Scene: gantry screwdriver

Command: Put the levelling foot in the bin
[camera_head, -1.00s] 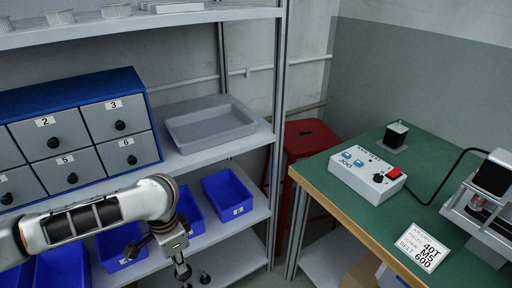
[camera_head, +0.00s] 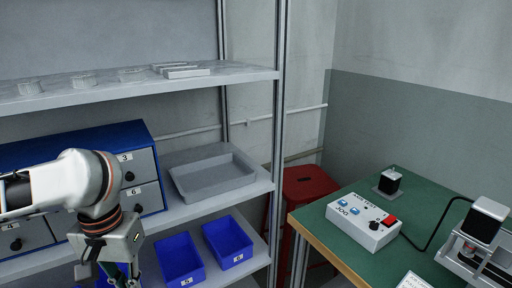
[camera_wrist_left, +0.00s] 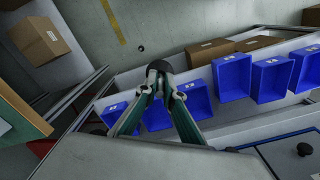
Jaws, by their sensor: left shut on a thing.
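My left gripper (camera_wrist_left: 160,85) is shut on the levelling foot (camera_wrist_left: 160,67), whose dark round end shows at the fingertips in the left wrist view. The fingers hide part of it. In the head view my left gripper (camera_head: 128,280) is cut by the bottom edge, and the foot is not clear there. Blue bins stand in a row on a shelf. Two show right of the gripper, a nearer bin (camera_head: 180,262) and a farther one (camera_head: 229,243). The wrist view shows several, including one bin (camera_wrist_left: 232,78) right of the fingertips. My right gripper is not in view.
Above the bins, a shelf holds a grey tray (camera_head: 213,178) and a blue drawer cabinet (camera_head: 140,135) behind my left arm. A shelf upright (camera_head: 278,150) stands at the right. Beyond are a red stool (camera_head: 308,185) and a green bench (camera_head: 330,228). A small dark object (camera_wrist_left: 140,48) lies beyond the fingertips.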

